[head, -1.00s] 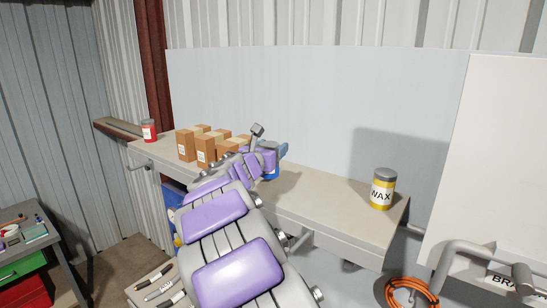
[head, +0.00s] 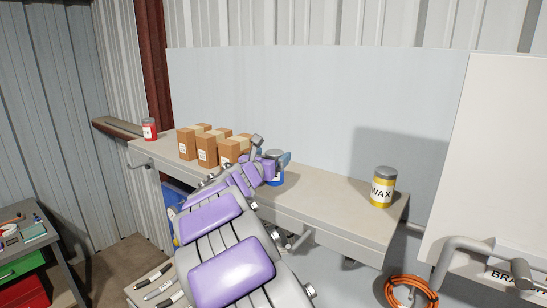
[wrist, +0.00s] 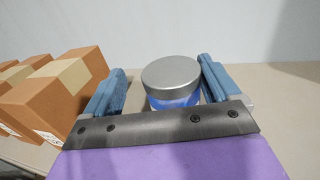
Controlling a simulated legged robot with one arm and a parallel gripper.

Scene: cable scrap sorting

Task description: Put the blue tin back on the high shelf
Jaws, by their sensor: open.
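The blue tin (wrist: 172,84) has a grey lid and stands upright on the high shelf (head: 325,200), just right of the cardboard boxes. In the wrist view it sits between the two blue fingers of my gripper (wrist: 165,88), with a gap visible on each side. My gripper (head: 277,161) is open around the tin. In the head view the tin (head: 277,180) is partly hidden by my gripper and arm.
Several cardboard boxes (head: 206,149) stand close on the gripper's left. A red tin (head: 149,130) is at the shelf's far left, and a yellow wax tin (head: 383,188) at its right end. The shelf between the blue and wax tins is clear. A pale panel (head: 310,110) rises behind.

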